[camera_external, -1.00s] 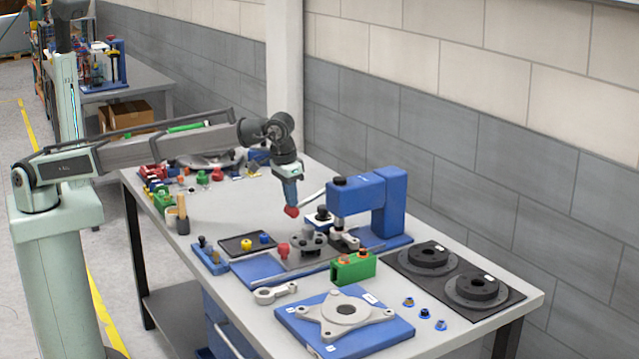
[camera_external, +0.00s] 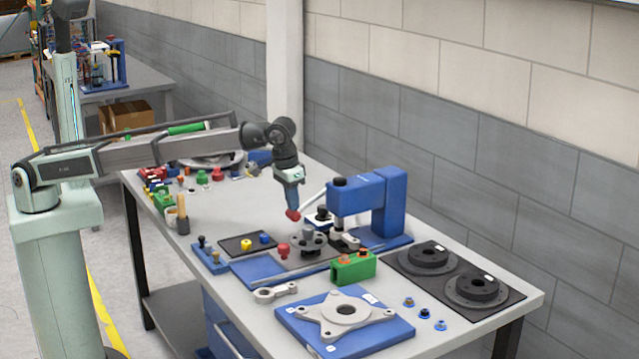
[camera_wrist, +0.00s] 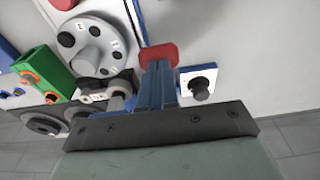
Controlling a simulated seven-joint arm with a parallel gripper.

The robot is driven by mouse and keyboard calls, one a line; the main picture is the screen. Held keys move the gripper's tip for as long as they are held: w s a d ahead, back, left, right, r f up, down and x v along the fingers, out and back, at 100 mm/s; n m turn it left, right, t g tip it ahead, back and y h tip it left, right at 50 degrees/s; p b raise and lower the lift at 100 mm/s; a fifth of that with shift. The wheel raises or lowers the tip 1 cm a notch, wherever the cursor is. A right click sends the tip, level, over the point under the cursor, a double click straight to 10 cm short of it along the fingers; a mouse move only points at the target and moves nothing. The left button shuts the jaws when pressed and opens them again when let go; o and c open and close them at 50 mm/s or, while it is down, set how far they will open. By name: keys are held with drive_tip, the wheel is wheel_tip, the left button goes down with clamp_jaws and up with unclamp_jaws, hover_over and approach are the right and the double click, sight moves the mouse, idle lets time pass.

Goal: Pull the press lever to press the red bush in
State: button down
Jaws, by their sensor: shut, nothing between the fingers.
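The blue press (camera_external: 368,200) stands upright on the right half of the bench. Its thin pale lever (camera_external: 313,195) slopes down to the left towards a red knob (camera_external: 292,215). My gripper (camera_external: 290,201) is shut, fingers pointing down, with the tips at the knob. In the wrist view, the blue fingers (camera_wrist: 158,88) are together and the red knob (camera_wrist: 158,54) sits just beyond them. The lever (camera_wrist: 138,22) also shows there. A red part (camera_external: 283,250), which may be the red bush, stands left of the dark round fixture (camera_external: 312,240). The spot under the ram is partly hidden.
A green block (camera_external: 353,268) stands in front of the press. A black knob on a small white-topped block (camera_wrist: 200,86) is close to the fingers. Black discs (camera_external: 430,256) lie on a mat at right. The bench behind the gripper is fairly clear.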

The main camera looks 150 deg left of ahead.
drive_tip(key=shift+s+a+f, duration=0.1)
drive_tip(key=shift+a+f, duration=0.1)
drive_tip(key=shift+r, duration=0.65)
drive_tip(key=shift+d+r, duration=0.2)
drive_tip(key=shift+r, duration=0.65)
drive_tip(key=shift+d+r, duration=0.25)
drive_tip(key=shift+r, duration=0.65)
drive_tip(key=shift+d+r, duration=0.2)
drive_tip(key=shift+r, duration=0.65)
wheel_tip(320, 180, up, 10)
drive_tip(key=a, duration=0.1)
drive_tip(key=shift+a, duration=0.15)
